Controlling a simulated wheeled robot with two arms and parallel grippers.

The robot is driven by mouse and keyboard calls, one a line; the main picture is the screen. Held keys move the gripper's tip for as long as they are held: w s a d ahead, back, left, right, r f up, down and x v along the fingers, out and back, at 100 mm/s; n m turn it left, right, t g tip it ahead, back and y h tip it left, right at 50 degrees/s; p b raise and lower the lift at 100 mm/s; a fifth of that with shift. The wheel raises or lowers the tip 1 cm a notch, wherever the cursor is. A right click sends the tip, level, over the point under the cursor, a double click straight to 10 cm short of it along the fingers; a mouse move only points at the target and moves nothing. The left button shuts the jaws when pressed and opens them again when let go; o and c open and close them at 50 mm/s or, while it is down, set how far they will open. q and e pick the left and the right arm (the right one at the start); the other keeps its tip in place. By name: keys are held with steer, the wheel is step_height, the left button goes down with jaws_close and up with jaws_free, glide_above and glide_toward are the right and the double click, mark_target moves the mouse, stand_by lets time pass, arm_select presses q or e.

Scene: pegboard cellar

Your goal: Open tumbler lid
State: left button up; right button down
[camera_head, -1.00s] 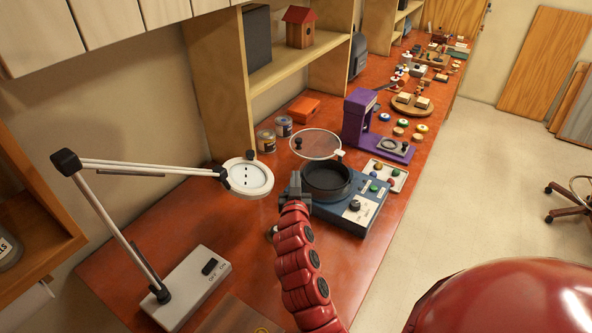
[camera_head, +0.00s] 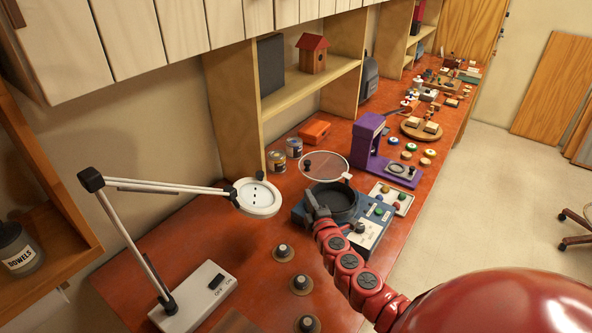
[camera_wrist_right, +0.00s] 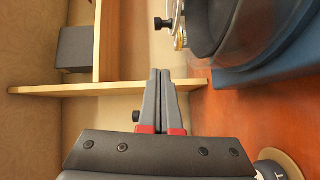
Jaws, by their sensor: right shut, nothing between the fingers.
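The tumbler is a blue box (camera_head: 372,235) with a dark round drum (camera_head: 345,203) on top. Its clear round lid (camera_head: 325,167) is raised off the drum on the far side, tilted up, with a dark knob at its left edge. My right gripper (camera_head: 311,203) is at the drum's near left side and hides part of it; I cannot tell whether it touches. In the wrist view my right gripper (camera_wrist_right: 160,72) is shut and empty, with the drum's dark curved wall (camera_wrist_right: 210,28) at the upper right. My left gripper is not in view.
A white lamp (camera_head: 255,198) stands to the left. Several dark-knobbed discs (camera_head: 301,284) lie on the red bench in front. A purple press (camera_head: 367,143) and a tray of coloured buttons (camera_head: 390,197) are beyond the tumbler. Cans (camera_head: 277,161) stand by the shelf.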

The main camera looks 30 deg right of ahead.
steer(key=shift+w+d+r+n, duration=0.1)
steer(key=shift+d+r+n, duration=0.05)
steer(key=shift+r+n, duration=0.15)
steer(key=shift+w, duration=0.5)
glide_toward(306, 171)
steer(key=w+a+r, duration=0.2)
steer(key=w+r, duration=0.1)
steer(key=w, duration=0.2)
steer(key=shift+w+d+f+b, duration=0.15)
steer(key=shift+w+d, duration=0.25)
steer(key=shift+d, duration=0.3)
steer(key=shift+w+d+f+b, duration=0.2)
steer(key=shift+w+d, duration=0.25)
steer(key=shift+d, duration=0.3)
